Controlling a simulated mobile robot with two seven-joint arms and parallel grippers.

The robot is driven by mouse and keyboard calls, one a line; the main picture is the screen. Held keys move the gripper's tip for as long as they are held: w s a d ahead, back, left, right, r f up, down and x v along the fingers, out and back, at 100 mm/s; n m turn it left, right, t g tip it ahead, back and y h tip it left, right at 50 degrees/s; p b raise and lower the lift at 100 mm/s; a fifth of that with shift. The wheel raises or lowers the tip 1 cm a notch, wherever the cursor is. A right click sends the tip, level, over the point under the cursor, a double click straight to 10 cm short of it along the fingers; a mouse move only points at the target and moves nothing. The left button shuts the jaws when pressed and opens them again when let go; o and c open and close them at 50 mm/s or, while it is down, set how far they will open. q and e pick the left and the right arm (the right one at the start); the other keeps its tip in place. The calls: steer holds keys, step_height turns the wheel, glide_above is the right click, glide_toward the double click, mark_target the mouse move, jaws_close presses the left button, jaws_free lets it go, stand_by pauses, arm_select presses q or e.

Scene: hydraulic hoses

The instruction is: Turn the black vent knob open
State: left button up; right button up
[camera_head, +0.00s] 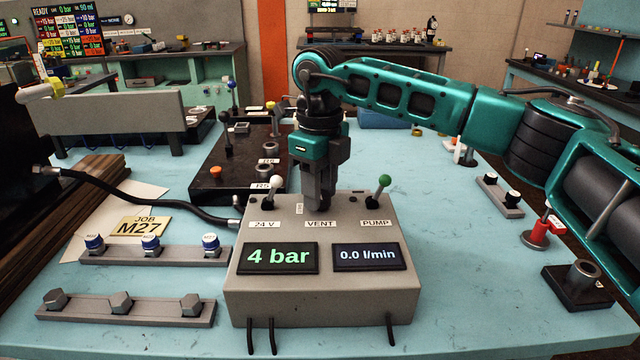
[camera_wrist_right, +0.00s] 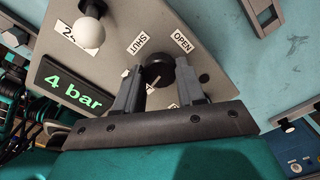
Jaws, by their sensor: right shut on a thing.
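The black vent knob (camera_wrist_right: 157,68) sits on top of the grey control box (camera_head: 300,300), behind the VENT label (camera_head: 320,224). In the wrist view the SHUT label (camera_wrist_right: 137,43) and the OPEN label (camera_wrist_right: 182,42) lie on the far side of the knob. My right gripper (camera_head: 318,207) points down over the box, and its fingers are shut on the knob, one on each side. It also shows in the wrist view (camera_wrist_right: 158,84). I cannot tell which label the knob points at. My left gripper is not in view.
A white-tipped lever (camera_head: 275,183) and a green-tipped lever (camera_head: 383,182) stand on either side of my gripper. The displays read 4 bar (camera_head: 277,258) and 0.0 l/min (camera_head: 367,256). A black hose (camera_head: 130,198) runs in from the left.

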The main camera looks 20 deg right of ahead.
steer(key=shift+r+m, duration=0.1)
steer(key=shift+m, duration=0.8)
steer(key=o, duration=1)
steer(key=shift+o, duration=0.2)
step_height(320, 180, up, 13)
steer(key=shift+p, duration=0.4)
